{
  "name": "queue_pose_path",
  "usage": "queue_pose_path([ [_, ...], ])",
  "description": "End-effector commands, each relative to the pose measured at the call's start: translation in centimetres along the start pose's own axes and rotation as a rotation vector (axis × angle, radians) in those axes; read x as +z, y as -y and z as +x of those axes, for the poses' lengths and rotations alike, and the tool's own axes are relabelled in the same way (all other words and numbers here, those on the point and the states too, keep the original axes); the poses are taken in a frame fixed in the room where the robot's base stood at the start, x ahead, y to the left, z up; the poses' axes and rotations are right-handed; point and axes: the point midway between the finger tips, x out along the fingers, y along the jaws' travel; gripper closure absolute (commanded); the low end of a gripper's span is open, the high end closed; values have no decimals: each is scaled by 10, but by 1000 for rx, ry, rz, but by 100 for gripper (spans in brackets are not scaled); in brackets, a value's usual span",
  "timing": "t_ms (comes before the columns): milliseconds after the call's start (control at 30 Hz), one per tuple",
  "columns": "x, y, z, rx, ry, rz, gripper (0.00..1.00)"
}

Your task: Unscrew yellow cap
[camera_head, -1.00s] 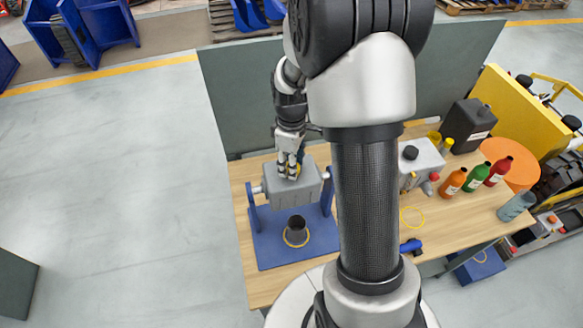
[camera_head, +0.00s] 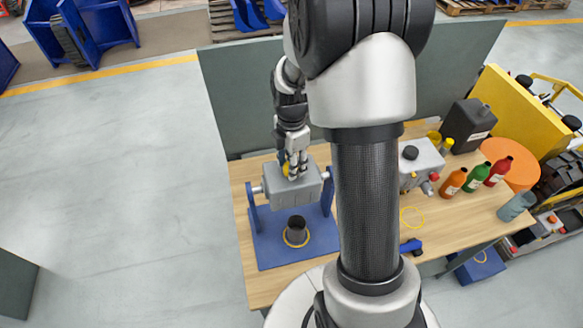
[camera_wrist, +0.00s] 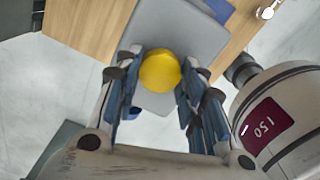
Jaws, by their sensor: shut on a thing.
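The yellow cap (camera_wrist: 160,71) is round and sits between my fingertips in the wrist view. Only a small part of the yellow cap (camera_head: 286,169) shows beside my fingers in the head view. My gripper (camera_head: 294,172) is shut on it, over the top of a grey tank (camera_head: 290,191) held in a blue stand (camera_head: 263,250). In the wrist view my gripper (camera_wrist: 157,76) has one finger at each side of the cap, with the grey tank (camera_wrist: 190,28) behind. Whether the cap still touches the tank's neck is hidden.
A dark cup (camera_head: 297,228) with a yellow ring stands on the blue base. Right of my arm are a grey container (camera_head: 424,160), a black canister (camera_head: 467,126) and orange, green and red bottles (camera_head: 475,177). A grey panel (camera_head: 235,95) stands behind the wooden table.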

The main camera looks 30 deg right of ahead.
Motion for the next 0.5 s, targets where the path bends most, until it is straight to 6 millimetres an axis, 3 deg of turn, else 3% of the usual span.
queue_pose_path([
  [100, 0, 1, 1, -2, -1, -91, 87],
  [500, 0, 1, 1, -2, -1, -161, 87],
])
